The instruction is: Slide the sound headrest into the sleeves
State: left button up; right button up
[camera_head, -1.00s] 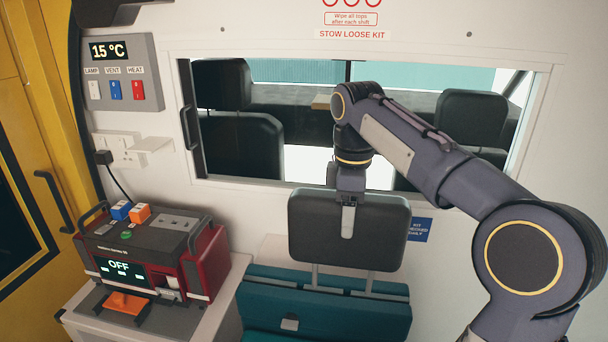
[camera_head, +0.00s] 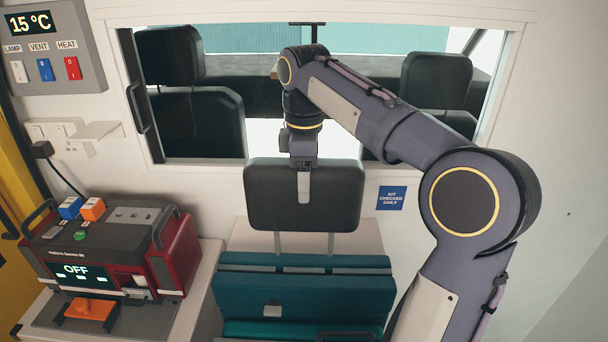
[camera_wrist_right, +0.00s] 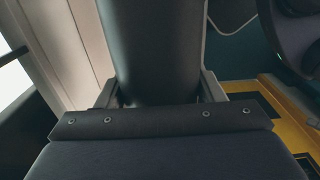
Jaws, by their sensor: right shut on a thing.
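The dark padded headrest (camera_head: 270,205) is upright above the teal seat back (camera_head: 345,292). My right gripper (camera_head: 303,186) is shut on the headrest's top middle, one pale finger lying down its front face. In the right wrist view, the headrest (camera_wrist_right: 160,45) sits between the two fingers. Two thin pale posts (camera_head: 331,243) run down from the headrest to the seat's top edge. A gap remains between headrest and seat. The sleeves cannot be made out, so I cannot tell whether the post ends are inside them. My left gripper is not in view.
A red device (camera_head: 175,258) reading OFF stands on a white counter (camera_head: 205,290) at left. Behind the headrest is a white wall with a window opening (camera_head: 340,150), with dark front seats (camera_head: 205,125) beyond. A switch panel (camera_head: 60,45) is at upper left.

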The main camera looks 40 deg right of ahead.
jog(key=shift+f+b, duration=1.5)
jog(key=shift+f, duration=0.9)
jog(key=shift+p, duration=0.75)
notch_tip(320, 180, down, 10)
jog(key=b, duration=0.6)
jog(key=shift+r, duration=0.2)
dwell(3.0)
jog(key=o, duration=1.5)
